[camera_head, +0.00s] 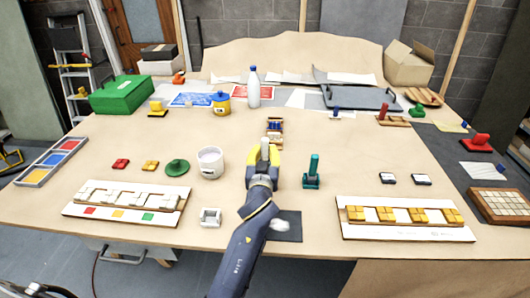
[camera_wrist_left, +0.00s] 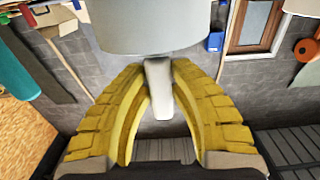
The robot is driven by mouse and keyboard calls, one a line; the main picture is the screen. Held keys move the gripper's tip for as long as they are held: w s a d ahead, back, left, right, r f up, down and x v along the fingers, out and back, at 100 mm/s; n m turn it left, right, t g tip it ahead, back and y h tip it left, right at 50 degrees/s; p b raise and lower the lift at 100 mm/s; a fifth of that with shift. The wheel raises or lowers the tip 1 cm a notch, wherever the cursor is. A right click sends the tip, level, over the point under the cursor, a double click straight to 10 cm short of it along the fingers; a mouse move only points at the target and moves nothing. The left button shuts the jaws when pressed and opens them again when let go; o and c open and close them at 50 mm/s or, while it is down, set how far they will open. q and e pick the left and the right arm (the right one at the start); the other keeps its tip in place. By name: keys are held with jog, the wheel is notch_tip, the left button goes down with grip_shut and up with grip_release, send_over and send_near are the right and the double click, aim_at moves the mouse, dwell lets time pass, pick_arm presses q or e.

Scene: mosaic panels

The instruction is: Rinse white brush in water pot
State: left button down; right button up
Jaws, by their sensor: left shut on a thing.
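My left gripper (camera_head: 264,158) is above the middle of the table, shut on the white brush (camera_head: 264,145), whose pale handle end sticks up between the yellow fingers. The left wrist view shows the same gripper (camera_wrist_left: 158,110) with a slim white handle (camera_wrist_left: 158,88) between its fingers. A large pale rounded body fills the top of that view; I cannot tell whether it belongs to the brush. The water pot (camera_head: 210,162), a white open-topped tub, stands on the table left of the gripper, apart from it. The brush's lower end is hidden in the head view. My right gripper is not in view.
A teal upright tool (camera_head: 313,172) stands close right of the gripper. A green round lid (camera_head: 177,167) lies left of the pot. White tile panels (camera_head: 128,203) (camera_head: 405,232) lie front left and right. A rack of small blocks (camera_head: 274,131) is behind the gripper.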

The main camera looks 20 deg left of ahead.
aim_at(265, 139)
pick_arm(q)
jog(key=shift+r, duration=3.5)
jog(key=shift+s, duration=0.1)
